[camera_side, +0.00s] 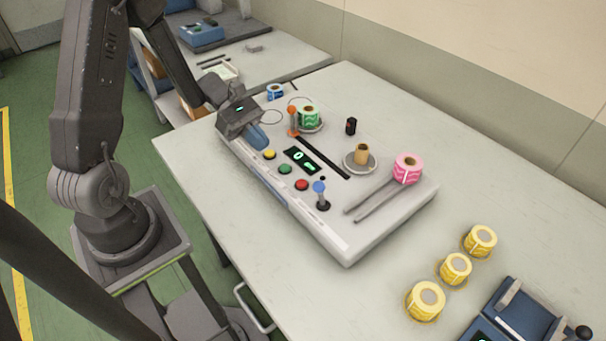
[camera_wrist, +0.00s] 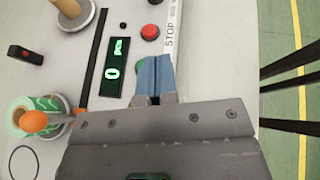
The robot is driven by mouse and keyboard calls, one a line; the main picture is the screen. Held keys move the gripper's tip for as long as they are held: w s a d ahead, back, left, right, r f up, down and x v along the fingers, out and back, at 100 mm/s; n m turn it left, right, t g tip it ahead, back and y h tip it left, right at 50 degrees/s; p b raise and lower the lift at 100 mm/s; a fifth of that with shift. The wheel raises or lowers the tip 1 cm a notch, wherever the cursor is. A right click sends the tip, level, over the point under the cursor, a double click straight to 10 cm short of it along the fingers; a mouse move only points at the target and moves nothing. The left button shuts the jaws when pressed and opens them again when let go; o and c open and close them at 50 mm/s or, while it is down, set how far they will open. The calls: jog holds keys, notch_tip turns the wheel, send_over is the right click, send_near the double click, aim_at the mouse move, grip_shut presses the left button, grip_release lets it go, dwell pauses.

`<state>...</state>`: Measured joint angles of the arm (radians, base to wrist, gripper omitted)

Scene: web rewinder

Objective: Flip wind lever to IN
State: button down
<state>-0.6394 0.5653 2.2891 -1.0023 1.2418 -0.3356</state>
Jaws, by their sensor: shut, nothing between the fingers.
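Two levers stand on the white rewinder panel (camera_side: 330,222); I cannot read which is the wind lever. One has an orange knob (camera_side: 292,112) and stands near the green roll, left of the black slot. The other has a blue knob (camera_side: 319,187) and stands upright at the near end of the button row. My gripper (camera_side: 259,140) is shut and empty, with blue fingertips low over the panel's far left, near the yellow button. In the wrist view its fingertips (camera_wrist: 156,75) point toward the red button, and the orange knob (camera_wrist: 33,121) lies off to the left.
The yellow (camera_side: 270,154), green (camera_side: 285,169) and red (camera_side: 302,185) buttons sit beside a lit display (camera_side: 300,160). A green roll (camera_side: 309,116), a cardboard core (camera_side: 361,153) and a pink roll (camera_side: 407,168) are on the machine. Several yellow rolls (camera_side: 455,269) stand right.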

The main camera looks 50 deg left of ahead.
jog(key=shift+w+a+f+n+t, duration=0.1)
jog(key=shift+a+f+n+t, duration=0.2)
jog(key=shift+f+n, duration=0.1)
jog(key=shift+d, duration=0.1)
send_near(319, 192)
jog(key=f, duration=0.5)
jog(key=shift+w, duration=0.4)
jog(key=shift+w+d+r, duration=0.15)
jog(key=shift+d+r, duration=0.05)
jog(key=shift+d, duration=0.35)
jog(key=shift+w+d+r, duration=0.15)
jog(key=shift+w+d, duration=0.05)
jog(key=shift+d, duration=0.35)
jog(key=shift+w+d+r, duration=0.2)
jog(key=shift+d+r, duration=0.05)
jog(key=shift+d, duration=0.45)
